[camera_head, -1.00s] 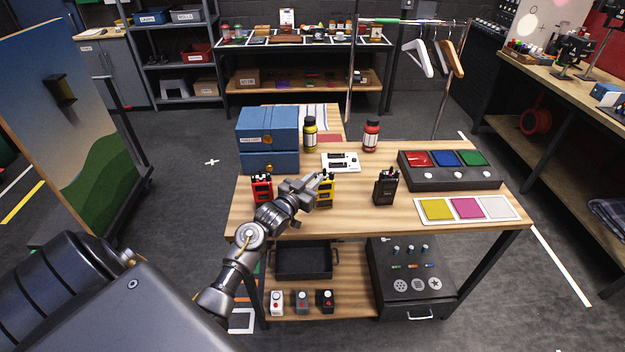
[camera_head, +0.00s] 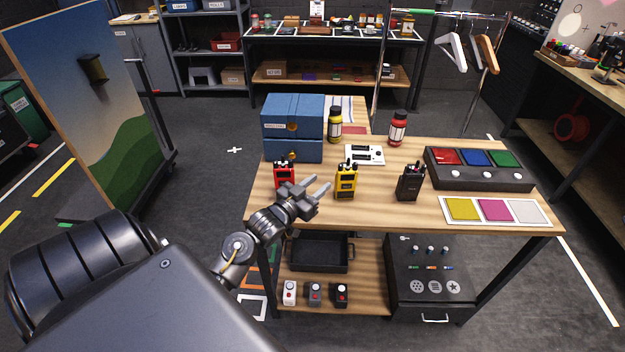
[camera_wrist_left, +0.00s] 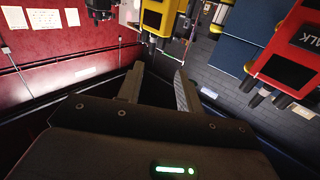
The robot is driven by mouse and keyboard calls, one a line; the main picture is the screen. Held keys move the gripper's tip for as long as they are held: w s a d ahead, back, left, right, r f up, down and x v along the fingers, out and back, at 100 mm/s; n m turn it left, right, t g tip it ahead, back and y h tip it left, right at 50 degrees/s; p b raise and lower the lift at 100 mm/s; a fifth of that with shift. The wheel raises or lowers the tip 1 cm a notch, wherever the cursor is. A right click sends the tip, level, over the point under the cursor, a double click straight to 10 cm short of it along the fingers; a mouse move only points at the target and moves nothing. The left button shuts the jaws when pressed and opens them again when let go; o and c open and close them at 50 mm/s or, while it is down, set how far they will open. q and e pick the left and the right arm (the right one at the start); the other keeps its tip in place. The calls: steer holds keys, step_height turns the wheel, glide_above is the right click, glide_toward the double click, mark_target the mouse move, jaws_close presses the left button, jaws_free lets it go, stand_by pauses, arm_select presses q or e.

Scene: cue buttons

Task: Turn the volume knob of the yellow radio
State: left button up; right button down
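The yellow radio (camera_head: 346,181) stands upright on the wooden table, between a red radio (camera_head: 284,175) and a black radio (camera_head: 410,183). Dark knobs or stubs show on its top. My left gripper (camera_head: 322,189) is open and empty, just left of the yellow radio and in front of the red one, apart from both. In the left wrist view the two fingers (camera_wrist_left: 158,88) are spread, and the yellow radio (camera_wrist_left: 153,18) appears upside down beyond them. The red radio (camera_wrist_left: 290,50) shows at right there. My right gripper is not in view.
Blue boxes (camera_head: 292,115) stand behind the red radio. A yellow bottle (camera_head: 334,127), a red bottle (camera_head: 398,130) and a white panel (camera_head: 365,155) are at the back. A dark button box (camera_head: 478,170) and a colour card (camera_head: 495,211) lie at right.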

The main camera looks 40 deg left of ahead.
arm_select(q)
steer(key=shift+s, duration=0.85)
